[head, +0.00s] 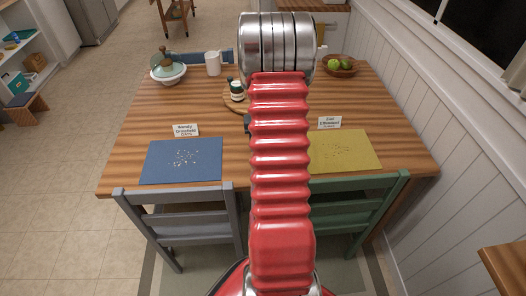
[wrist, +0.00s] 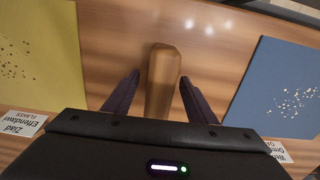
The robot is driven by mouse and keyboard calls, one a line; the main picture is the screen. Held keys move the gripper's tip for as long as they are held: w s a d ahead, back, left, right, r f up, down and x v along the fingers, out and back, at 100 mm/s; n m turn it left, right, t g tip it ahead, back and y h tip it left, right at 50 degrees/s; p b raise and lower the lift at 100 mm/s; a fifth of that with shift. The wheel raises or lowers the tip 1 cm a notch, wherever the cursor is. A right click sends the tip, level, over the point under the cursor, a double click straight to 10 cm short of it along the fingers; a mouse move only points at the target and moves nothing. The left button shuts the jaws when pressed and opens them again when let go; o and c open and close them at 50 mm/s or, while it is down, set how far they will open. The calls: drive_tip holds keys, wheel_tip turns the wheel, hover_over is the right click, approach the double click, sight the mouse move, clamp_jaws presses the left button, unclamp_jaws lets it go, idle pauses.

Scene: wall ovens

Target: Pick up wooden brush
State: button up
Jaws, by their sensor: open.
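The wooden brush (wrist: 163,65) shows in the wrist view as a light brown, rounded handle over the wooden table. Its lower part runs behind the dark body of my gripper, and no bristles can be seen. My gripper (wrist: 159,76) is open, with one dark finger on each side of the handle in the picture. Gaps show between the handle and both fingers. I cannot tell how far the fingertips are above the table. In the head view my red arm hides the brush and most of the gripper.
The wooden table (head: 215,112) carries a blue mat (head: 165,165) and a yellow mat (head: 352,152), both with crumbs, and name cards. A round board with a small bottle (head: 237,91), a lidded bowl (head: 168,70), a white cup (head: 213,64) and a fruit bowl (head: 342,68) stand farther back. Chairs (head: 180,220) line the front.

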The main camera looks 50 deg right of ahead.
drive_tip(key=shift+c, duration=0.6)
drive_tip(key=c, duration=1.1)
